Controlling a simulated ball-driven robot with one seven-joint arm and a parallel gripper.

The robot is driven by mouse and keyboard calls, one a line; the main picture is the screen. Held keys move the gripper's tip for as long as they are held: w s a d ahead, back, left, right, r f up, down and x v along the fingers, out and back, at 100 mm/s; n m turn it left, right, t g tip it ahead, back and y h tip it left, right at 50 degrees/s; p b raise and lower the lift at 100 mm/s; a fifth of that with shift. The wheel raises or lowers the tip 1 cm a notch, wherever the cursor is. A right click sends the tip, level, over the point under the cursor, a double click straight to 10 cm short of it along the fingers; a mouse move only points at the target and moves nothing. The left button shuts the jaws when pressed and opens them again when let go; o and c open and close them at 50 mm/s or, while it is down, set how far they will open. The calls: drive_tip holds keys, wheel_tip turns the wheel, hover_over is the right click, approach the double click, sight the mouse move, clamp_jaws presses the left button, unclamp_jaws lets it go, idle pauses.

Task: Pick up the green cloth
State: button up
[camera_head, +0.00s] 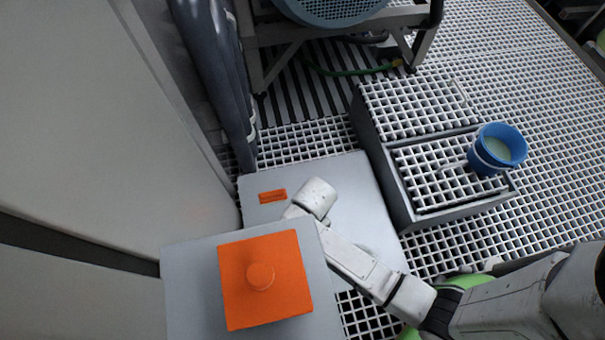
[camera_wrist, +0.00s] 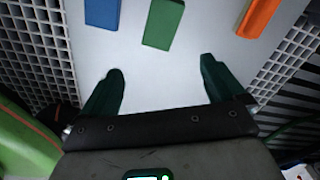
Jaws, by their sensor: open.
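The green cloth (camera_wrist: 163,24) shows in the wrist view as a flat, folded rectangle on a pale grey surface (camera_wrist: 150,85). It lies between a blue piece and an orange piece. My gripper (camera_wrist: 161,67) is open and empty, its two dark fingers apart. The green cloth lies beyond the fingertips, roughly in line with the gap between them, not between the fingers. In the head view I cannot see the green cloth or my fingers; my arm and a grey box cover that part of the surface.
A blue piece (camera_wrist: 102,12) and an orange piece (camera_wrist: 258,17) lie on either side of the cloth. In the head view, a grey box (camera_head: 190,290) with an orange knobbed lid (camera_head: 240,300) stands in front. A blue bucket (camera_head: 497,150) stands right on a grated crate (camera_head: 415,105).

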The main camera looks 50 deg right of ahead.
drive_tip(key=f+m+b, duration=0.1)
drive_tip(key=f+m, duration=0.1)
drive_tip(key=f, duration=0.1)
drive_tip(key=f+m+b, duration=0.1)
drive_tip(key=f, duration=0.2)
drive_tip(key=w+a+f+m+b, duration=0.1)
drive_tip(key=f+m, duration=0.1)
drive_tip(key=f, duration=0.1)
drive_tip(key=shift+f+m, duration=0.3)
drive_tip(key=shift+f, duration=0.1)
drive_tip(key=f+b, duration=0.2)
drive_tip(key=f, duration=0.1)
drive_tip(key=f+b, duration=0.2)
drive_tip(key=shift+s+d+f, duration=0.1)
drive_tip(key=shift+s, duration=0.15)
drive_tip(key=c, duration=1.1)
